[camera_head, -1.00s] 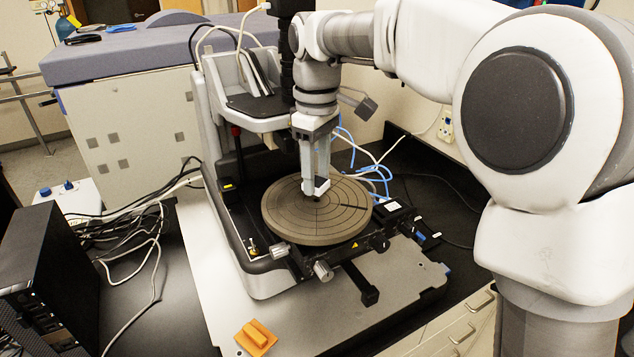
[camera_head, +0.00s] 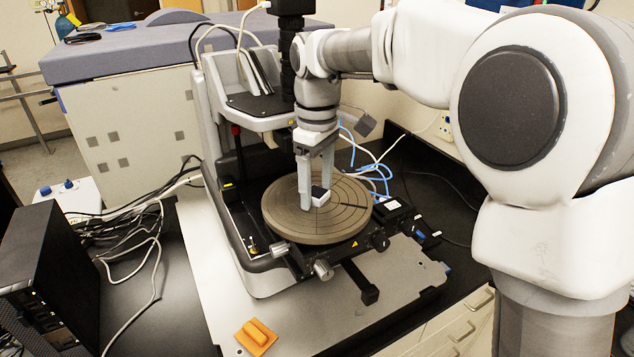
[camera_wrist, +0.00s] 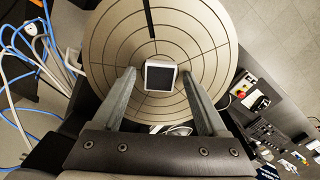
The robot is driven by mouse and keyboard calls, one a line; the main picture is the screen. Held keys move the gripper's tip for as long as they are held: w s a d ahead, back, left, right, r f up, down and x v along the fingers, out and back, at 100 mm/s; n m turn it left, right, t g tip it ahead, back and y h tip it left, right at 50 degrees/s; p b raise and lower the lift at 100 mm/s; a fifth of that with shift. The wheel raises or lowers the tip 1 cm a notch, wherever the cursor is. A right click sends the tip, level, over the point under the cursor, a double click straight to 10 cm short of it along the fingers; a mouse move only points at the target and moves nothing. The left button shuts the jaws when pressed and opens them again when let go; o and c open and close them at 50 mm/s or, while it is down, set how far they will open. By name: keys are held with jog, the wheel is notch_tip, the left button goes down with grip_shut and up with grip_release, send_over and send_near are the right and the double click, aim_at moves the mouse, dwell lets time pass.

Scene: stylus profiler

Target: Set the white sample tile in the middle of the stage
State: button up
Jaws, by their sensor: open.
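The white sample tile (camera_head: 320,196), a small square block with a dark top face, sits on the round grey-brown stage (camera_head: 280,215). In the wrist view the tile (camera_wrist: 160,77) lies flat within the innermost rings of the stage (camera_wrist: 105,45), at or very near its middle. My gripper (camera_head: 316,197) is open, low over the stage, with one finger on each side of the tile. In the wrist view there is a clear gap between the tile and each finger of my gripper (camera_wrist: 161,76).
The profiler's column and head (camera_head: 262,105) stand just behind and left of the stage. Knobs (camera_head: 323,270) stick out at its front. An orange block (camera_head: 256,337) lies on the base plate in front. Blue and white cables (camera_head: 375,172) run behind on the right.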

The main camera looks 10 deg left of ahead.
aim_at(317, 192)
notch_tip(317, 192, up, 12)
jog(key=s+d+m+t, duration=0.3)
jog(key=s+d+m, duration=0.3)
jog(key=s+d, duration=0.5)
jog(key=s+d+f+m+t, duration=0.2)
jog(key=s+d+f+m, duration=0.5)
jog(key=s+d+f, duration=0.3)
jog(key=shift+s+d+f+t+p, duration=0.15)
jog(key=shift+d+f+t+p, duration=0.15)
jog(key=shift+d, duration=0.3)
notch_tip(317, 192, down, 6)
jog(key=b, duration=0.5)
jog(key=shift+r, duration=0.25)
